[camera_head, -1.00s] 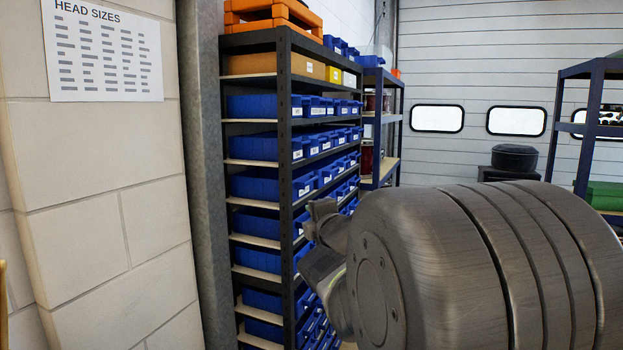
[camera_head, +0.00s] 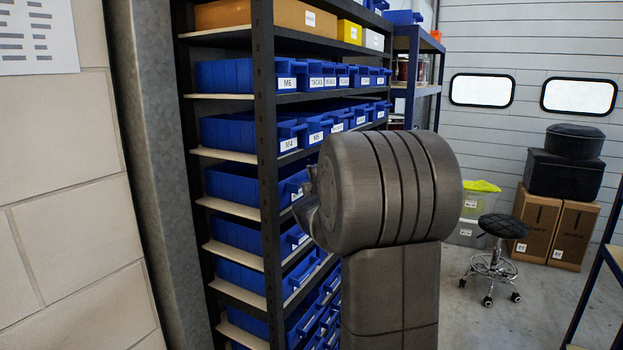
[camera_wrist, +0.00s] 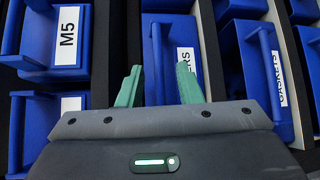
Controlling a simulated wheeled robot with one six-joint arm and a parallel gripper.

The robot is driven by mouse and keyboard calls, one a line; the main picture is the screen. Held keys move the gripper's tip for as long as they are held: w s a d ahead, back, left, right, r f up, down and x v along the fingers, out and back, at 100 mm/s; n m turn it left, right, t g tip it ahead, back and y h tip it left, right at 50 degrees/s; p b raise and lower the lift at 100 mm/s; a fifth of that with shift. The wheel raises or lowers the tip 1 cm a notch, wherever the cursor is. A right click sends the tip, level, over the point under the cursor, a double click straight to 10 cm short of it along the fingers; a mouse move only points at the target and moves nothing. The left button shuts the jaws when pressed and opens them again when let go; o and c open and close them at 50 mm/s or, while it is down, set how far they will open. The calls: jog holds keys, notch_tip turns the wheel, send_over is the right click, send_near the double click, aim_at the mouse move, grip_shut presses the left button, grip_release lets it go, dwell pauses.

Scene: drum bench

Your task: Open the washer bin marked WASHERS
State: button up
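In the wrist view my gripper (camera_wrist: 158,70) is open, its two green fingers apart in front of a blue bin (camera_wrist: 158,18) with an upright bar handle (camera_wrist: 157,52). The handle shows between the fingertips; I cannot tell whether they touch it. This bin's white label (camera_wrist: 186,57) is partly covered by the right finger, so I cannot read it as WASHERS. In the head view my arm hides most of the gripper, which is close to the front of the bin rack (camera_head: 264,150).
In the wrist view a bin marked M5 (camera_wrist: 40,40) is on the left and one marked GASKETS (camera_wrist: 253,65) on the right, both close to the fingers. In the head view a stool (camera_head: 494,250) and cardboard boxes (camera_head: 555,232) stand at the right, with open floor before them.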

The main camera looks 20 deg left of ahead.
jog(key=shift+w+a+f, duration=0.1)
jog(key=shift+w+a, duration=0.4)
grip_shut()
jog(key=shift+d, duration=0.1)
